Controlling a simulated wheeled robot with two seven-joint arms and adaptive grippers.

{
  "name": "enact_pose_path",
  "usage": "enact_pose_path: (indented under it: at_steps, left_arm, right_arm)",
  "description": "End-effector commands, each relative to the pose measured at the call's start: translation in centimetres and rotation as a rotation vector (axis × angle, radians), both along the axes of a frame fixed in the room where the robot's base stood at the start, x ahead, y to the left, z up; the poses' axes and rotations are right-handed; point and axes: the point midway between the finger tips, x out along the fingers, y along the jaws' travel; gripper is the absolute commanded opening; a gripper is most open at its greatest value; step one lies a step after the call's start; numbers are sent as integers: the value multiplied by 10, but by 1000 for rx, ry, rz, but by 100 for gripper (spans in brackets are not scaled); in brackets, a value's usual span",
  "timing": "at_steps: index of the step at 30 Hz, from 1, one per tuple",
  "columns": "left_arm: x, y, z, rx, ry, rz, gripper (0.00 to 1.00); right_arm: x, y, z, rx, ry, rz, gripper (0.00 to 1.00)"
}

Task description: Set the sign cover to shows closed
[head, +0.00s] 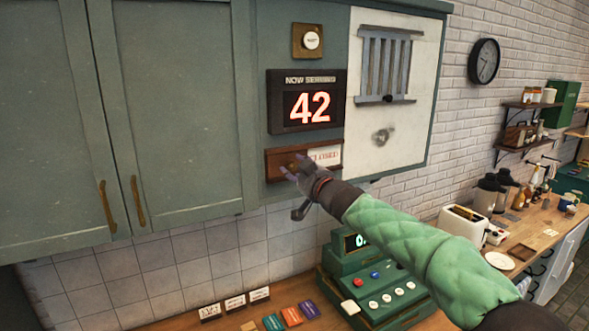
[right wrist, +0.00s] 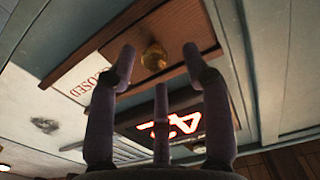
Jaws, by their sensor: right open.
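The wooden sign cover (head: 273,165) sits at the left part of the sign board under the number display. The white plate reading CLOSED (head: 325,156) shows to its right. In the right wrist view the cover (right wrist: 190,38) carries a round brass knob (right wrist: 154,57), and the CLOSED plate (right wrist: 85,82) is beside it. My right gripper (head: 293,167) is at the cover's front by the knob. Its fingers are open and spread around the knob's sides in the wrist view; contact cannot be told. My left gripper is not in view.
The NOW SERVING display (head: 306,102) reads 42 above the sign. A round button (head: 312,40) is higher up, and a barred hatch (head: 386,65) is to the right. A green register (head: 375,285) stands on the counter below. Cupboard doors (head: 165,100) are at left.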

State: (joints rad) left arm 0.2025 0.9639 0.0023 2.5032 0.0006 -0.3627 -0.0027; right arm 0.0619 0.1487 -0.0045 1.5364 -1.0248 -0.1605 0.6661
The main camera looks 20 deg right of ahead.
Motion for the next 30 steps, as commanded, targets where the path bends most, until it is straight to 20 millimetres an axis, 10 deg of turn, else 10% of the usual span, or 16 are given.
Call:
enact_pose_path:
  at_steps: [18, 30]
  left_arm:
    - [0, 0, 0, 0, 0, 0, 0]
    - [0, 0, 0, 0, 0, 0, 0]
  right_arm:
    - [-94, -6, 2, -1, -4, 0, 49]
    - [-107, -6, 1, 0, -3, 1, 49]
